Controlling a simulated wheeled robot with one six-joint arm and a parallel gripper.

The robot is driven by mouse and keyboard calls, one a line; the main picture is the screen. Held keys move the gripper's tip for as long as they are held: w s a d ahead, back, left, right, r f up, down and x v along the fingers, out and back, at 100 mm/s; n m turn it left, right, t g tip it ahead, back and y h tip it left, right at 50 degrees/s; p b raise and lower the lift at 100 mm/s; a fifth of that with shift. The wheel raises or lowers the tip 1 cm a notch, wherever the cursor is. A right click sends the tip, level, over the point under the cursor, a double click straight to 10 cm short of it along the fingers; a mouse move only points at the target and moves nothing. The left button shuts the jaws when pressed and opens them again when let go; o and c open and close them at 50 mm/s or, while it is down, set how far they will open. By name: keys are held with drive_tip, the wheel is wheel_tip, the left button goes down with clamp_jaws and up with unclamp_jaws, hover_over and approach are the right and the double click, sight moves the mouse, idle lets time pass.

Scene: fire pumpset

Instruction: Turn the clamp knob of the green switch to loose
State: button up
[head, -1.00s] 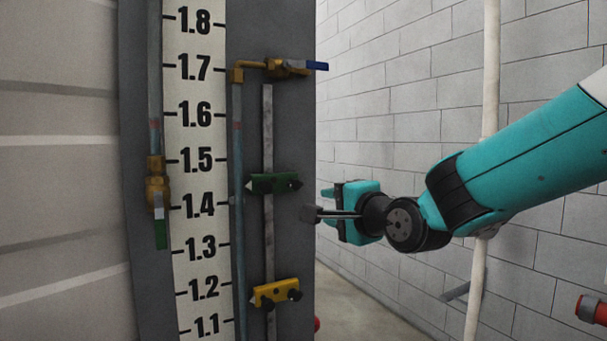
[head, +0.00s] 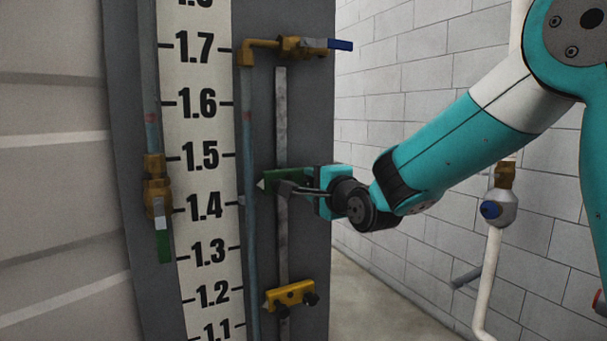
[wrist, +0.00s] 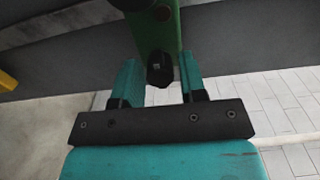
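The green switch (head: 272,178) is clamped on a vertical metal bar beside the scale, near the 1.45 level. Its right part is hidden behind my gripper (head: 302,184) in the head view. In the wrist view the green switch (wrist: 158,32) shows at the top centre. Its black clamp knob (wrist: 160,71) points toward my gripper (wrist: 158,76) and lies between the two teal fingers. The fingers are open, with a visible gap on each side of the knob. Another dark round part (wrist: 162,12) sits higher on the switch.
A yellow switch (head: 290,294) with black knobs sits lower on the same bar. A brass valve with a blue handle (head: 340,45) is above. A brass valve with a green handle (head: 163,245) is left of the scale (head: 200,130). A white pipe (head: 490,270) stands at right.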

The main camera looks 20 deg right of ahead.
drive_tip(key=shift+w, duration=0.65)
clamp_jaws()
